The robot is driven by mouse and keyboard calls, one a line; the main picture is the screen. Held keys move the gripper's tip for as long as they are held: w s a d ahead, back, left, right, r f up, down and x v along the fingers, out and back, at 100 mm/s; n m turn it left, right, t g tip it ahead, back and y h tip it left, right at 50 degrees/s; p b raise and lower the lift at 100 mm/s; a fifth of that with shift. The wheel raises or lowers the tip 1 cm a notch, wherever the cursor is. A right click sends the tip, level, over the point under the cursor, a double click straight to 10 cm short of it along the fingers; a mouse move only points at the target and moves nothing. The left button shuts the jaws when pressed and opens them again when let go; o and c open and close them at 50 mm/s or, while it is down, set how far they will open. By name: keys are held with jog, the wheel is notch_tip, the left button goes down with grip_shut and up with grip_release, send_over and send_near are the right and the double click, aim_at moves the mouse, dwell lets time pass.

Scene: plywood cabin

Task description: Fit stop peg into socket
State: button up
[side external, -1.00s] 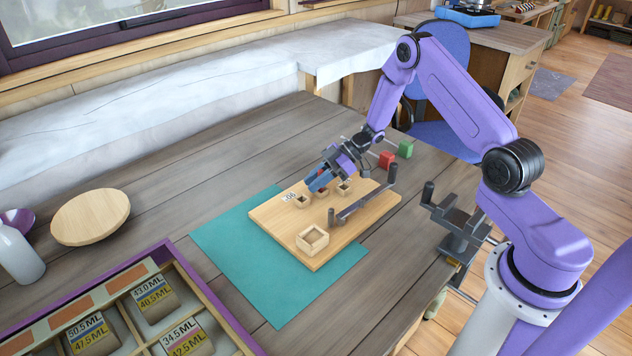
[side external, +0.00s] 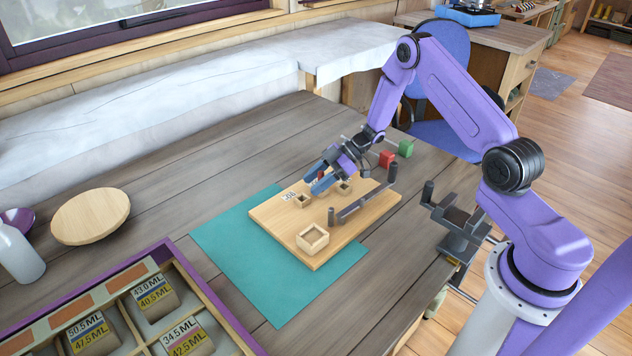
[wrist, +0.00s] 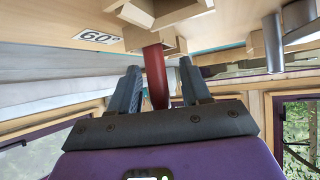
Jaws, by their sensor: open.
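The red peg (wrist: 155,75) stands between the two spread fingers of my gripper (wrist: 160,85) in the wrist view. Its far end meets a small square wooden socket (wrist: 172,42) on the board; I cannot tell how deep it sits. There is a gap between the peg and each finger. In the side view, my gripper (side external: 318,181) is open low over the row of small sockets, with a bit of red between its blue fingers. Two sockets show, a left one (side external: 303,201) and a right one (side external: 345,187); the gripper hides the area between them.
The wooden board (side external: 275,222) lies on a teal mat (side external: 265,285). It bears a larger square socket (side external: 313,240), a dark bar (side external: 365,203) with upright posts and a "60°" label (wrist: 97,37). Red (side external: 387,159) and green (side external: 405,149) blocks are behind. A compartment tray (side external: 200,290) is front left.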

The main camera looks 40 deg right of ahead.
jog(key=v, duration=1.2)
jog(key=w+a+r+t+h, duration=0.3)
jog(key=w+a+r+h, duration=0.15)
jog(key=a+r, duration=0.35)
jog(key=s+a+r+m+h, duration=0.25)
jog(key=s+a+r, duration=0.2)
jog(key=a, duration=0.35)
jog(key=s+r+n+g+h, duration=0.1)
jog(key=s+g+h, duration=0.2)
jog(key=s, duration=3.1)
jog(key=g, duration=0.4)
jog(key=shift+a, duration=0.2)
